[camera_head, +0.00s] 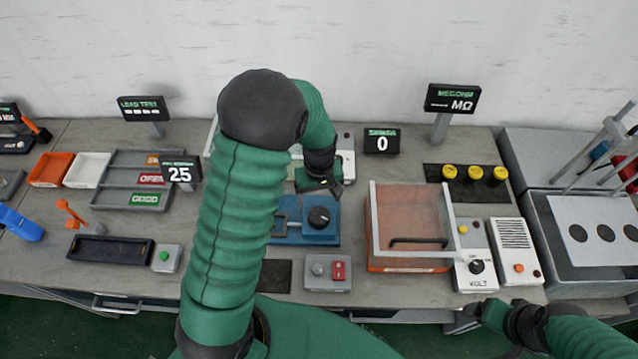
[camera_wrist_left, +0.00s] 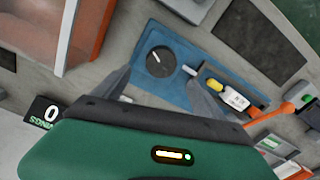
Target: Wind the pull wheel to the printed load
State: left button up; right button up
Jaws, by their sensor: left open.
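The black round wheel with a white pointer mark (camera_head: 319,217) sits on the right part of the blue fixture (camera_head: 322,238). In the left wrist view the wheel (camera_wrist_left: 160,61) shows beyond and between the fingers of my left gripper (camera_wrist_left: 160,76). That gripper (camera_head: 335,187) is open and empty, behind and above the wheel, apart from it. A white and yellow piece (camera_wrist_left: 233,97) lies in the fixture's slot, mostly hidden by my arm in the head view. A sign reads 25 (camera_head: 181,174); another display reads 0 (camera_head: 382,141). My right gripper (camera_head: 482,309) is at the lower right, jaws unclear.
A clear-lidded orange box (camera_head: 410,225) stands right of the fixture. A small box with a red switch (camera_head: 328,271) sits in front. Labelled trays (camera_head: 140,180) lie to the left. My left arm crosses the bench's middle and hides part of it.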

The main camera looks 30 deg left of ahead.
pick_arm(q)
notch_tip(320, 180, up, 8)
jog(key=shift+a, duration=0.25)
jog(key=s+d+m+t, duration=0.2)
jog(key=s+d+m, duration=0.6)
jog(key=s+m, duration=0.1)
jog(key=shift+s+f+m+t+b, duration=0.2)
jog(key=shift+s+m+t+b, duration=0.1)
jog(key=shift+s, duration=0.1)
jog(key=shift+d, duration=0.1)
